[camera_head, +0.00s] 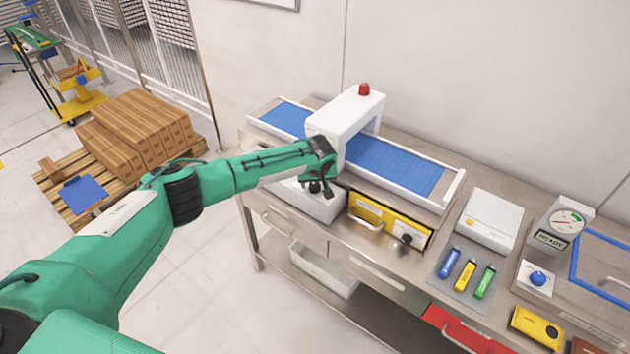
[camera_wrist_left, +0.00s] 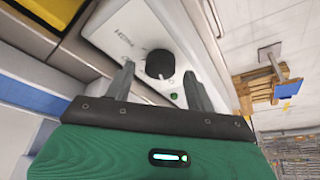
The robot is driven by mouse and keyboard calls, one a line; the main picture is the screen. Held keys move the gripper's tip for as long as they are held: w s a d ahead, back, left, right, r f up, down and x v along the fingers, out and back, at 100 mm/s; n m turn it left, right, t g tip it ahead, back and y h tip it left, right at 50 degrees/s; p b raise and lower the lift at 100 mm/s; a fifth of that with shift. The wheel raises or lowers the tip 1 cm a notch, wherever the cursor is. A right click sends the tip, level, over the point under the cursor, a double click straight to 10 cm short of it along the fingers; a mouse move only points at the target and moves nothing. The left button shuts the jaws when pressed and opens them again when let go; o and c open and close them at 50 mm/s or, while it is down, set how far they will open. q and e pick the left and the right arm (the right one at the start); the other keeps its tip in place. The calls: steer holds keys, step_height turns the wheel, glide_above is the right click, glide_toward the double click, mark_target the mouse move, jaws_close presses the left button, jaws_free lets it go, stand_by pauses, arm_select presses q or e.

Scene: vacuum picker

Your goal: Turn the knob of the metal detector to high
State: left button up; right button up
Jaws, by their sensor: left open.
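The metal detector (camera_head: 326,122) is a white arch with a red lamp on top, standing over a blue conveyor belt (camera_head: 395,166). A white control box (camera_head: 320,207) sits in front of it and also shows in the left wrist view (camera_wrist_left: 105,35). Its round black knob (camera_wrist_left: 159,64) has the word HIGH printed near it. My left gripper (camera_head: 320,185) is over the box; in the left wrist view its open fingers (camera_wrist_left: 160,74) stand on either side of the knob. Contact and the knob's exact setting cannot be told. My right gripper is not in view.
A yellow box (camera_head: 372,212) with a black knob stands right of the white box. Further right are a white scale (camera_head: 490,220), coloured sticks on a grey mat (camera_head: 443,283) and a dial gauge (camera_head: 567,222). Cartons (camera_head: 135,130) on a pallet stand left, on the floor.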

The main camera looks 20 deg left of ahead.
arm_select(q)
steer(key=shift+w+a+f, duration=0.1)
steer(key=shift+w+f, duration=0.1)
steer(key=shift+f, duration=0.35)
steer(key=shift+c, duration=0.2)
steer(key=c, duration=0.9)
